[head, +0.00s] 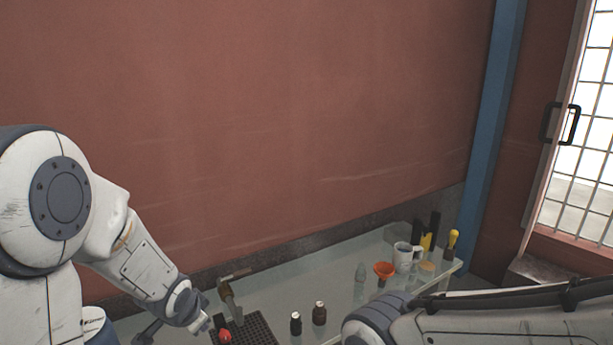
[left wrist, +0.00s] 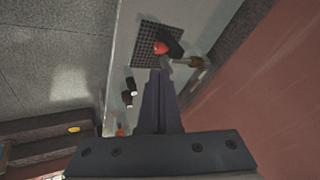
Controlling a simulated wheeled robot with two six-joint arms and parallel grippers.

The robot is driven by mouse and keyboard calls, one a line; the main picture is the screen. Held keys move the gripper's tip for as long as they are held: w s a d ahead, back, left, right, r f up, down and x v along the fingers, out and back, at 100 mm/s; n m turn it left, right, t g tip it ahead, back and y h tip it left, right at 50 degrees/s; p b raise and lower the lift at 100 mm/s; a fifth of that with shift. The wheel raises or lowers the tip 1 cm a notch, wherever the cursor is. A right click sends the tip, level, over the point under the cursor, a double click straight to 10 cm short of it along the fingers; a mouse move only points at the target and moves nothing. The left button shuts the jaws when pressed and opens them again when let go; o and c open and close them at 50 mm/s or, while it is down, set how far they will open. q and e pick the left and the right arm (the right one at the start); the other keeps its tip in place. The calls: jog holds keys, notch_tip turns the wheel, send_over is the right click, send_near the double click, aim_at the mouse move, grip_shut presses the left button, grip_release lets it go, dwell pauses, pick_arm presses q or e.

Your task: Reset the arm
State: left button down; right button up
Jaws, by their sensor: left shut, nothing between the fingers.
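My left arm (head: 145,262) comes in from the left in the head view, bent down toward the table. My left gripper (left wrist: 160,78) shows in the left wrist view with its dark fingers together and nothing between them. It points toward the black grid mat (left wrist: 148,58) on the table, which also shows in the head view (head: 262,335). My right arm (head: 480,318) lies across the lower right of the head view; its gripper is out of view.
On the glass-topped table (head: 285,283) are a red-tipped dark object (head: 224,336), a tool with a tan handle (head: 232,303), two dark bottles (head: 319,313) (head: 296,323), an orange funnel (head: 384,270) and a white mug (head: 403,256). A reddish wall (head: 270,120) stands behind.

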pick_arm(q)
jog(key=s+d+r+g+p, duration=0.2)
jog(key=s+d+r, duration=0.4)
jog(key=s+d, duration=0.3)
jog(key=s+d+r+g+h+p, duration=0.1)
jog(key=s+d, duration=0.3)
jog(key=s, duration=0.4)
jog(key=s+d+r+g+p, duration=0.1)
jog(key=s+d+r, duration=0.3)
jog(key=s, duration=0.4)
jog(key=shift+s+d+r+g+h, duration=0.2)
jog(key=shift+s+d+g+h, duration=0.2)
jog(key=shift+d+g, duration=0.45)
